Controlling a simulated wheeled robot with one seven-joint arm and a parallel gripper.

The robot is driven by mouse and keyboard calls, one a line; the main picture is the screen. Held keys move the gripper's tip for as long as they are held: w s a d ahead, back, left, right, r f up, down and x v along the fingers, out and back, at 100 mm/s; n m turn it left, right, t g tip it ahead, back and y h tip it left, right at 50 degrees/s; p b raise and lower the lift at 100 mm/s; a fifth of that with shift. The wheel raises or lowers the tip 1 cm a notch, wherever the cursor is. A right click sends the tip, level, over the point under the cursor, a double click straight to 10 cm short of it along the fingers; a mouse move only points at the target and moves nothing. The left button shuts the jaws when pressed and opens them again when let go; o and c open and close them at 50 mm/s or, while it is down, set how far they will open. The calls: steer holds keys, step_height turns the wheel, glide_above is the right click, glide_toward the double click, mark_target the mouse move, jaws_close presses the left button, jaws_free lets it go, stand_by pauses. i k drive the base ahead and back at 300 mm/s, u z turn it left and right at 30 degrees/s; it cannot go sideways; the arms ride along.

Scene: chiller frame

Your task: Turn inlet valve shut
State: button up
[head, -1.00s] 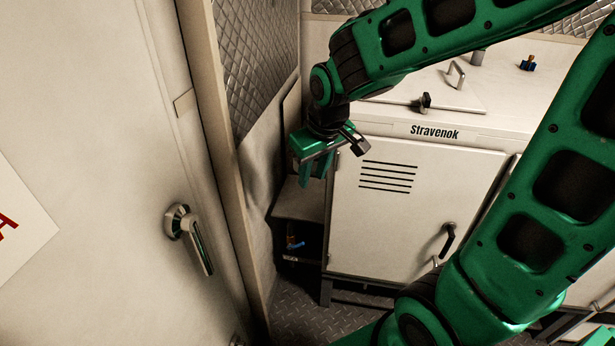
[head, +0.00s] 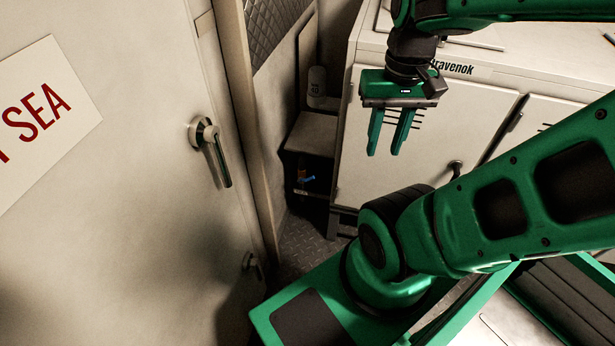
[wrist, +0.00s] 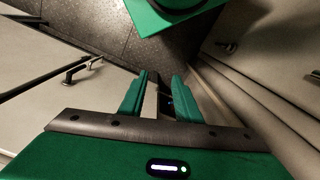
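A small valve with a blue handle (head: 308,179) sits low in a dark recess under a shelf, between the wall and the white cabinet. Its body is small and dim, and I cannot tell which way the handle is set. A small blue spot, likely this handle (wrist: 170,102), shows between my fingers in the wrist view. My gripper (head: 384,153) hangs fingers down in front of the cabinet, to the right of the recess and higher in the picture. Its fingers (wrist: 161,76) are apart with nothing between them, and it does not touch the valve.
The white cabinet (head: 355,190) stands right of the recess, with a black door handle. The shelf (head: 312,134) above the valve holds a pale canister (head: 317,88). A door with a lever handle (head: 212,145) is at left. A narrow strip of floor (head: 312,238) is clear.

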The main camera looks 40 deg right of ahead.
mark_target(301, 179)
steer(key=z, duration=0.1)
steer(key=k, duration=1.45)
steer(key=z, duration=0.25)
steer(key=i, duration=1)
steer(key=z, duration=0.1)
